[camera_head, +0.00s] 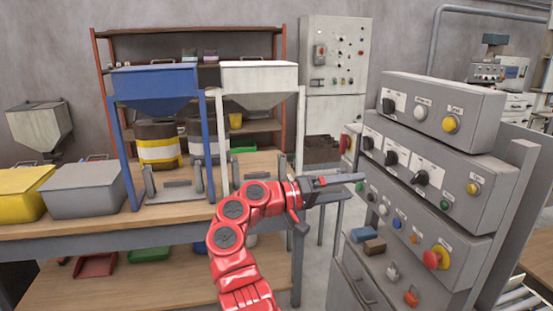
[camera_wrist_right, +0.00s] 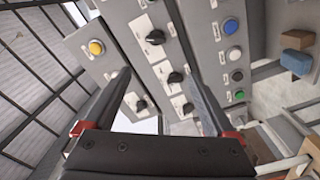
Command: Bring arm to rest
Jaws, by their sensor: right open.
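My red right arm (camera_head: 232,236) reaches up from the bottom middle in the head view, its gripper (camera_head: 345,182) pointing right toward the grey control panel (camera_head: 440,145). In the right wrist view the gripper's two dark fingers (camera_wrist_right: 158,95) stand apart with nothing between them but the panel behind. Whether the fingertips touch the panel cannot be told. The panel carries black rotary knobs (camera_head: 421,177), a yellow button (camera_head: 450,124) and a red knob on a yellow base (camera_head: 431,259). My left gripper is in neither view.
On the left, a workbench (camera_head: 85,232) holds a blue hopper stand (camera_head: 155,82), a white hopper stand (camera_head: 258,78), a yellow bin (camera_head: 22,193) and a grey bin (camera_head: 82,189). A blue block (camera_head: 362,235) and a brown block (camera_head: 374,247) lie below the panel. Floor shows between bench and panel.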

